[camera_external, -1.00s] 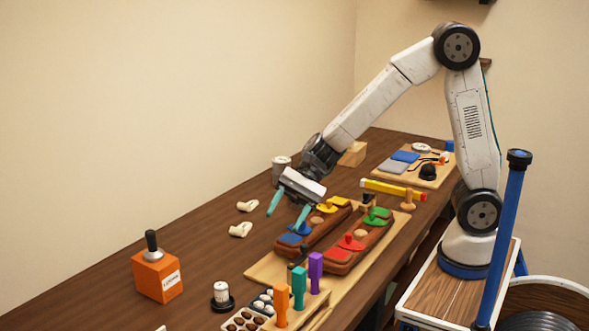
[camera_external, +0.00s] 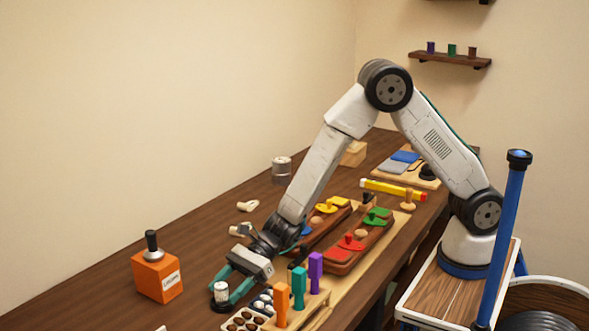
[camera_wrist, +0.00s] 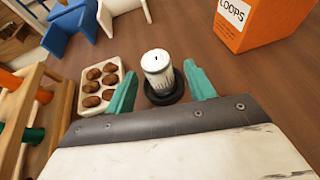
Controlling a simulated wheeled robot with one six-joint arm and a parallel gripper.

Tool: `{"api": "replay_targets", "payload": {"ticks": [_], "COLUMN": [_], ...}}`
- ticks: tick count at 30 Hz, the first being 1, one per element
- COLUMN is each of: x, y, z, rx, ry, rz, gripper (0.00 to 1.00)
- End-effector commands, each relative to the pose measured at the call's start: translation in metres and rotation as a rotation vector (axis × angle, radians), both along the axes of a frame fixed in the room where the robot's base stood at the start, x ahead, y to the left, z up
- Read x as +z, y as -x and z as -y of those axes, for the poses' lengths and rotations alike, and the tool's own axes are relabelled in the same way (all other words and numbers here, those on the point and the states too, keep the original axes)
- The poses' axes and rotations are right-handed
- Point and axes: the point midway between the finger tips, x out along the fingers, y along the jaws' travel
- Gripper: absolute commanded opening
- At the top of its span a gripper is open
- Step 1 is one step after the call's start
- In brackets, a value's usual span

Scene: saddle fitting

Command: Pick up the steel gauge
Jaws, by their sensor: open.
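A small pale cylinder with a dark mark on top, seemingly the steel gauge (camera_external: 221,290), stands upright in a round black base on the bench. In the wrist view the gauge (camera_wrist: 157,71) stands between and slightly beyond the teal fingertips, with a gap on each side. My gripper (camera_external: 228,286) is open, low over the bench at the gauge. The wrist view shows both fingers of my gripper (camera_wrist: 162,88) spread and empty. A grey metallic cylinder (camera_external: 281,170) stands farther back by the wall.
A tray of brown oval pieces (camera_wrist: 98,88) and a wooden rack with coloured handles (camera_external: 298,300) stand close to the right of the gauge. An orange box (camera_external: 157,277) stands to its left. Saddle-like blocks (camera_external: 350,255) lie behind the rack. Bare bench lies between box and gauge.

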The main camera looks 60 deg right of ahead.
Motion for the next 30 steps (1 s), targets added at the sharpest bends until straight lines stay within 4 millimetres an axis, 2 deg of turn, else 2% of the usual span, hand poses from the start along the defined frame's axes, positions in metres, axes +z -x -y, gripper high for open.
{"api": "replay_targets", "payload": {"ticks": [4,11,17,26,30], "x": [-0.009,-0.009,-0.009,-0.006,0.012], "y": [-0.002,-0.003,-0.003,-0.003,-0.004], "z": [-0.019,-0.021,-0.021,-0.021,-0.021], "rx": [0.001,0.0,0.0,0.001,0.002], "ry": [0.001,0.001,0.001,-0.001,-0.003], "rz": [0.0,0.001,0.001,0.002,0.005], "gripper": [0.54,0.54,0.01,0.0,0.0]}}
